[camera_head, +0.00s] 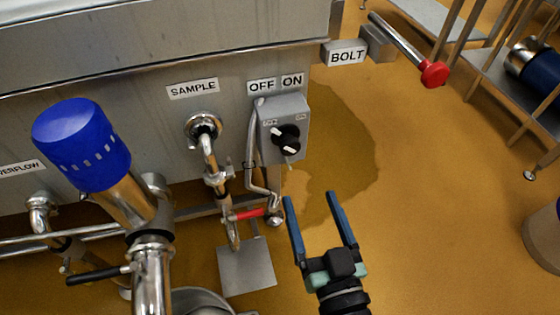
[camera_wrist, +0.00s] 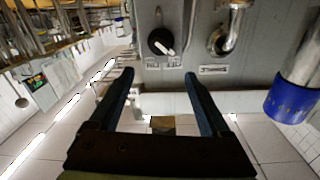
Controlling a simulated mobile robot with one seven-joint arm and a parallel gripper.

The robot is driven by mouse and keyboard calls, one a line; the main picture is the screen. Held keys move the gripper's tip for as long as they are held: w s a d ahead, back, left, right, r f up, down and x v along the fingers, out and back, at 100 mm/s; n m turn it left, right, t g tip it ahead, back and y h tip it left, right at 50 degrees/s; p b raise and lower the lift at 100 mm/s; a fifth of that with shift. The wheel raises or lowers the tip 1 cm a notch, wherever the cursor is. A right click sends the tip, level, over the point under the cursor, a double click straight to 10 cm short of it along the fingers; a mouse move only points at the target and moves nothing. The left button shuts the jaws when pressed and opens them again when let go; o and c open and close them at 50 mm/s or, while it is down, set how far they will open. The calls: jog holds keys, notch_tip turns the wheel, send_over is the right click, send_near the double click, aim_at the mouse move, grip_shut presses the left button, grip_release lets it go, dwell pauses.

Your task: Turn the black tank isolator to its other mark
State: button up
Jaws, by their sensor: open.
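The black tank isolator (camera_head: 287,138) is a round knob with a white-marked handle on a grey box (camera_head: 297,108). Its upper white end points up and left, toward the OFF label (camera_head: 261,87); the ON label (camera_head: 292,80) is to the right. In the wrist view, which is upside down, the isolator (camera_wrist: 160,41) shows just beyond the fingertips, its white bar slanting down and right. My gripper (camera_head: 309,196) is open and empty, below and in front of the box, apart from the knob. Its two blue fingers (camera_wrist: 158,73) also show in the wrist view.
Left of the box are the SAMPLE pipe (camera_head: 207,150) and a red-handled valve (camera_head: 248,214). A blue-capped fitting (camera_head: 82,145) stands further left. A red-knobbed BOLT rod (camera_head: 433,74) sticks out at upper right. The wet floor (camera_head: 420,220) right of my gripper is clear.

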aim_at(291, 150)
jog(key=x, duration=1.2)
jog(key=shift+w+a+f, duration=0.1)
jog(key=shift+w+f, duration=0.3)
grip_shut()
